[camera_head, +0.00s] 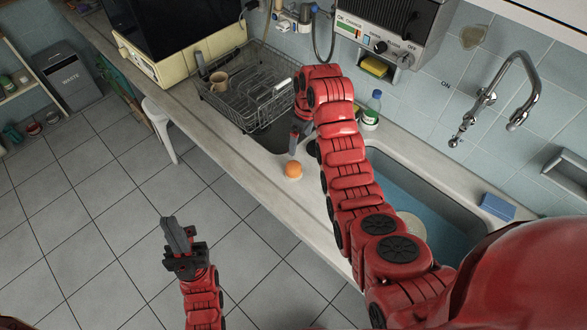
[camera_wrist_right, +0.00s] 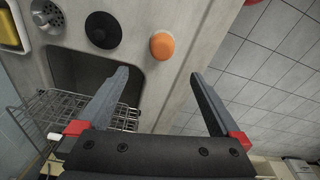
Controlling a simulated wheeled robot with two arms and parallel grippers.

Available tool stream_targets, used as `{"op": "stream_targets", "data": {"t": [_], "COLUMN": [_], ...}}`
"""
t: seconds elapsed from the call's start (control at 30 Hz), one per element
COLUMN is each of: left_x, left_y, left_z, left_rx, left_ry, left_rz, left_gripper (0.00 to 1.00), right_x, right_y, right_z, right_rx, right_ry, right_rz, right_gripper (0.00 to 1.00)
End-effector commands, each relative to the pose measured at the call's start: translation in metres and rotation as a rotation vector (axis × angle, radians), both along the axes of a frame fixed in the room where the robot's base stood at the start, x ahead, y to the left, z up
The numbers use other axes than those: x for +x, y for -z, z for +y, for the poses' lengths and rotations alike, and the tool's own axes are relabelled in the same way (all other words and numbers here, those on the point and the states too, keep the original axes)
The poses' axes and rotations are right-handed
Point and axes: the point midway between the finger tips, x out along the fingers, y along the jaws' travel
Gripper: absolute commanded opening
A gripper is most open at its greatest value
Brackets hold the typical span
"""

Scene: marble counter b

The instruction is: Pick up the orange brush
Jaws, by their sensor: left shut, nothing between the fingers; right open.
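The orange brush (camera_head: 293,169) sits on the counter near its front edge, left of the sink. From above it shows as a rounded orange top; in the right wrist view the brush (camera_wrist_right: 162,45) also shows a pale rim. My right gripper (camera_wrist_right: 159,75) is open and empty. Its two fingers point towards the brush, which appears just beyond and between the fingertips, apart from them. In the head view my right arm hides most of that gripper. My left gripper (camera_head: 173,232) is shut and empty, over the floor in front of the counter.
A wire dish rack (camera_head: 235,98) with a mug (camera_head: 219,80) stands behind the brush. A black round piece (camera_wrist_right: 102,30) lies close to it. The sink (camera_head: 440,210) holds blue water and a plate (camera_head: 411,224). A bottle (camera_head: 371,110) stands behind my right arm.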

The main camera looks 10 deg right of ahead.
Motion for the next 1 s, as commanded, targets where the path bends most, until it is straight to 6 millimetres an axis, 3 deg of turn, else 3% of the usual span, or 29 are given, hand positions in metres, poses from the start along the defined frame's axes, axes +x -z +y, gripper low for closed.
{"op": "stream_targets", "data": {"t": [0.53, 0.57, 0.6, 0.8, 1.0], "left_x": [0.0, 0.0, 0.0, 0.0, 0.0], "left_y": [0.095, 0.078, 0.07, 0.061, 0.05], "left_z": [0.0, 0.0, 0.0, 0.0, 0.0], "left_rx": [0.0, 0.0, 0.0, 0.0, 0.0], "left_ry": [0.0, 0.0, 0.0, 0.0, 0.0], "left_rz": [0.0, 0.001, 0.0, 0.0, 0.0], "left_gripper": [0.0, 0.0, 0.0, 0.0, 0.0], "right_x": [0.007, 0.007, 0.006, 0.009, 0.009], "right_y": [0.084, 0.079, 0.087, 0.116, 0.127], "right_z": [0.007, 0.008, 0.009, 0.011, 0.014], "right_rx": [0.001, 0.001, 0.0, -0.001, 0.0], "right_ry": [0.001, 0.001, 0.001, 0.001, 0.001], "right_rz": [-0.005, -0.001, 0.006, 0.001, -0.001], "right_gripper": [1.0, 1.0, 1.0, 1.0, 1.0]}}
